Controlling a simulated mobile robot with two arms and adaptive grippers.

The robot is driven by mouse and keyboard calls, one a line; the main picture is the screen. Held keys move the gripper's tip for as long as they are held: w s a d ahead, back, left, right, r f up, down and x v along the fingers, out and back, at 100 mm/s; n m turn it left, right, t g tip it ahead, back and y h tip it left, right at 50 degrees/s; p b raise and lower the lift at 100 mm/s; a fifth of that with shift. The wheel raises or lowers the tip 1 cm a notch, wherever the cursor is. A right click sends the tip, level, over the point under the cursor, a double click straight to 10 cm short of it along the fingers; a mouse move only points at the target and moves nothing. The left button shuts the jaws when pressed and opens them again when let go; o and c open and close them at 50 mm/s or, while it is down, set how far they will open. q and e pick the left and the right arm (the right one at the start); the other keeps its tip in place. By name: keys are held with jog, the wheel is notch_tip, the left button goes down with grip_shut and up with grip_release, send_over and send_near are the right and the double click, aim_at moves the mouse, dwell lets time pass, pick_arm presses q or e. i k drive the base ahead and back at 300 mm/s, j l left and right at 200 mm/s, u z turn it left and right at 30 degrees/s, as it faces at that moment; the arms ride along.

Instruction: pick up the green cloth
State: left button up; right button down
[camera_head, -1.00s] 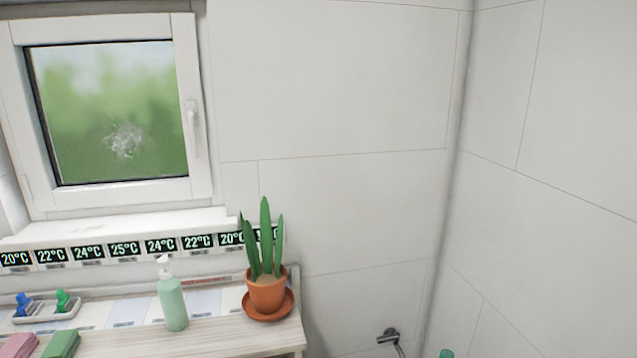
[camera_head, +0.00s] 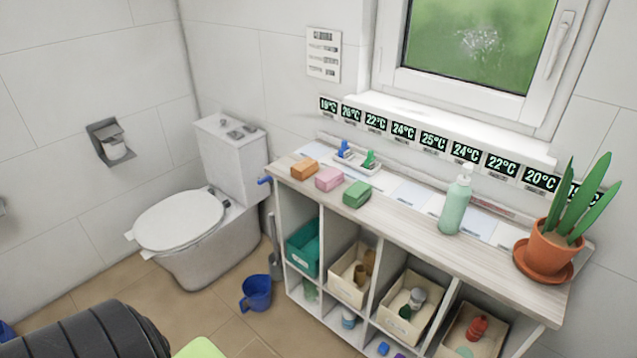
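The green cloth (camera_head: 357,194) is a small folded block lying on the light wooden top of the shelf unit (camera_head: 400,222). It is the rightmost in a row of folded cloths, to the right of the pink cloth (camera_head: 329,179) and the orange cloth (camera_head: 304,169). Nothing covers it. Neither of my grippers shows in the view, and nothing is touching the cloth.
A white tray (camera_head: 360,172) with blue and green items sits behind the cloths. A pump bottle (camera_head: 455,203) and a potted plant (camera_head: 552,250) stand to the right. A toilet (camera_head: 190,222) and blue bucket (camera_head: 256,293) are at left. A dark ribbed object (camera_head: 95,335) fills the lower left corner.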

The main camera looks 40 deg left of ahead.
aim_at(354, 196)
jog(key=u, duration=1)
